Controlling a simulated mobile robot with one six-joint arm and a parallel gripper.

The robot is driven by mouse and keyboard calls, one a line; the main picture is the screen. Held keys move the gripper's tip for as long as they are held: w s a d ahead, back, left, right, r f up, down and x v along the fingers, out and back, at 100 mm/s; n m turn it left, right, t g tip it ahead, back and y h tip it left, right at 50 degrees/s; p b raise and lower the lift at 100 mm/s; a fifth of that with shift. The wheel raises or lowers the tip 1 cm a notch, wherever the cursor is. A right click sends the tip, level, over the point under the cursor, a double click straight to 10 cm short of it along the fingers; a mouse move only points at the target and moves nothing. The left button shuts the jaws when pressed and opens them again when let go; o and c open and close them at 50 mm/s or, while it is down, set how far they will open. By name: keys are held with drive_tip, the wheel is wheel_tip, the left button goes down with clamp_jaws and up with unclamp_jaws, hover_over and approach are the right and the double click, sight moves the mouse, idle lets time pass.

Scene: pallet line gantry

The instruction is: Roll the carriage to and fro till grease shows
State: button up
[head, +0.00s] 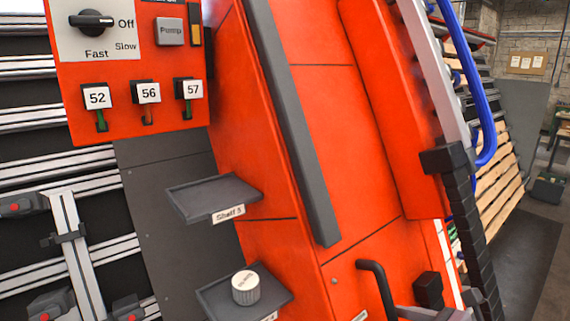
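A large tilted orange machine body (325,110) fills the middle of the head view; I cannot tell for sure whether it is the carriage. A silver rail (432,75) runs along its upper right side, with a black cable chain (468,230) below. A black bar handle (376,288) is fixed low on the orange body. No grease can be made out on the visible surfaces. My gripper is not in view.
An orange control panel (130,62) at upper left carries a black rotary switch (90,20), a grey Pump button (170,31) and small numbered switches. A grey shelf (195,198) sits above another holding a white ribbed cap (245,290). Floor (530,250) shows at right.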

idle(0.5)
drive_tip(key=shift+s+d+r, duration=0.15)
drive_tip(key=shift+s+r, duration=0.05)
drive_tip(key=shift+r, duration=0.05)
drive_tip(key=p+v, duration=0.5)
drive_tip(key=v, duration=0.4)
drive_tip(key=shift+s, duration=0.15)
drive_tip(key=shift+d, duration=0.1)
